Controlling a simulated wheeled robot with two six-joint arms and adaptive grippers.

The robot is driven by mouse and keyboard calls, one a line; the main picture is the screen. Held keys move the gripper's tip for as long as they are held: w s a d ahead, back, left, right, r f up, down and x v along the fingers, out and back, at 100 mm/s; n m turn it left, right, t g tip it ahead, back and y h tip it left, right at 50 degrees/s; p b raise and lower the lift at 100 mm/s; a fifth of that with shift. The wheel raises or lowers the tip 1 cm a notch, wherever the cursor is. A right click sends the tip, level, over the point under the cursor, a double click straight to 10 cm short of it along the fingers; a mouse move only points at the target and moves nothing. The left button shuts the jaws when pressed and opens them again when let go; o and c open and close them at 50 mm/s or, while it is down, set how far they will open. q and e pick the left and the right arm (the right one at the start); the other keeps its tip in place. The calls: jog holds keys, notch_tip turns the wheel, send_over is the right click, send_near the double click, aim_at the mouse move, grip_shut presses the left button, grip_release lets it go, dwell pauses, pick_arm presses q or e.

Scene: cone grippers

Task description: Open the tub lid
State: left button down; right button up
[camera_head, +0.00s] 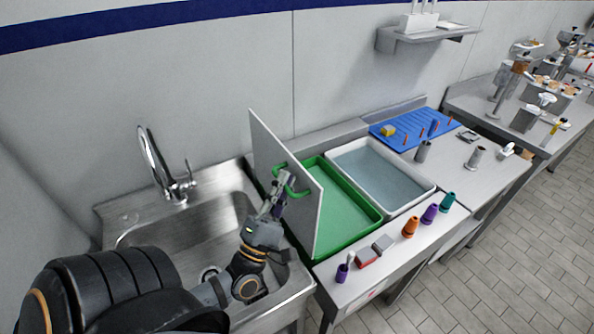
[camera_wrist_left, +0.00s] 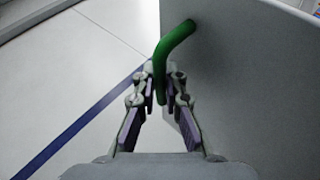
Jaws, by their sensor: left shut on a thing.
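A green tub (camera_head: 345,215) stands on the counter right of the sink. Its grey lid (camera_head: 303,190) is raised and stands nearly upright along the tub's left side, with the tub's inside open to view. A green handle (camera_head: 284,182) sits on the lid's left face. My left gripper (camera_head: 279,190) is shut on the handle. In the left wrist view the handle (camera_wrist_left: 175,46) passes between the fingers of the gripper (camera_wrist_left: 163,88), beside the lid (camera_wrist_left: 250,80). My right gripper is not in view.
A steel sink (camera_head: 130,240) with a tap (camera_head: 165,175) lies left of the tub. A white tub (camera_head: 425,186) of bluish liquid stands close on its right. Coloured cones, including an orange one (camera_head: 410,226), line the front counter. A blue mat (camera_head: 395,124) with small items lies behind.

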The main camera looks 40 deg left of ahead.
pick_arm(q)
jog(key=shift+s+a+f, duration=0.1)
jog(key=shift+s+a, duration=0.15)
jog(key=shift+s, duration=0.3)
jog(key=c, duration=1.4)
grip_release()
